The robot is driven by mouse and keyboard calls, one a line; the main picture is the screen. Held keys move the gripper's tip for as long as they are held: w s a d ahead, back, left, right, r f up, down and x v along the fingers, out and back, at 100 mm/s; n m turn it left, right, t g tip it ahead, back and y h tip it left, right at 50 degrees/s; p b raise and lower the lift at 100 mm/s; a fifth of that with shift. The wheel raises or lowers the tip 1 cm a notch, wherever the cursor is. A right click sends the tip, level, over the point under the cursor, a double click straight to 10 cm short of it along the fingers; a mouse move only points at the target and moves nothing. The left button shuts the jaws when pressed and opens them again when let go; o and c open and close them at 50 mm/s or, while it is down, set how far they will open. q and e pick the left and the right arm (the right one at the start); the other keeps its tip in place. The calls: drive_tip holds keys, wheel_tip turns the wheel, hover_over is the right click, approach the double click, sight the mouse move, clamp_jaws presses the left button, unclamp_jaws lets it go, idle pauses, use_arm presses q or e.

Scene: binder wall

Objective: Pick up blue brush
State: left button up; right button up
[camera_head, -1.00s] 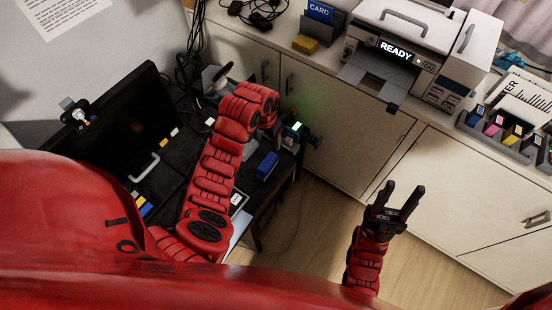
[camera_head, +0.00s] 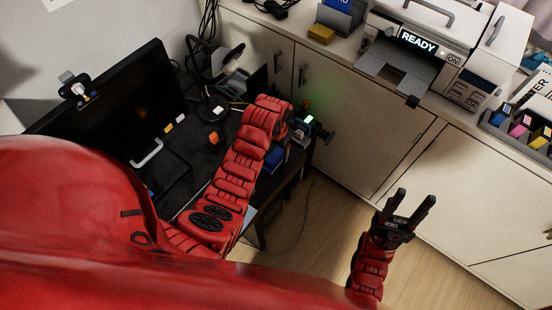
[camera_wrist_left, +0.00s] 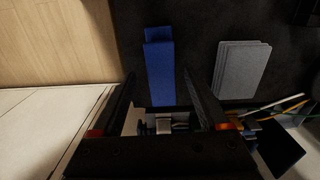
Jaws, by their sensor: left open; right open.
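A long dark blue block, which looks like the blue brush (camera_wrist_left: 160,68), lies on the dark desk in the left wrist view. In the head view a blue piece (camera_head: 274,160) shows beside my left forearm, partly covered by it. My left gripper (camera_wrist_left: 159,76) is open, with one finger on each side of the blue block in the wrist picture. Whether the fingers touch it, or how high they are above it, I cannot tell. In the head view my left gripper is mostly hidden by the wrist. My right gripper (camera_head: 416,196) is open and empty over the floor.
A grey stack (camera_wrist_left: 242,70) lies right of the blue block, with several pens (camera_wrist_left: 282,105) nearby. The desk holds a monitor (camera_head: 115,100), a lamp (camera_head: 232,62) and an orange item (camera_head: 214,138). White cabinets (camera_head: 350,120) with a printer (camera_head: 425,50) stand behind.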

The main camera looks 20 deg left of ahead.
sight(276, 154)
use_arm(q)
drive_tip(key=shift+f+p, duration=0.3)
drive_tip(key=shift+p, duration=0.05)
wheel_tip(276, 154, down, 3)
drive_tip(key=shift+r+p, duration=0.1)
drive_tip(key=shift+p, duration=0.55)
drive_tip(key=shift+a+f, duration=0.1)
drive_tip(key=shift+f, duration=0.55)
clamp_jaws()
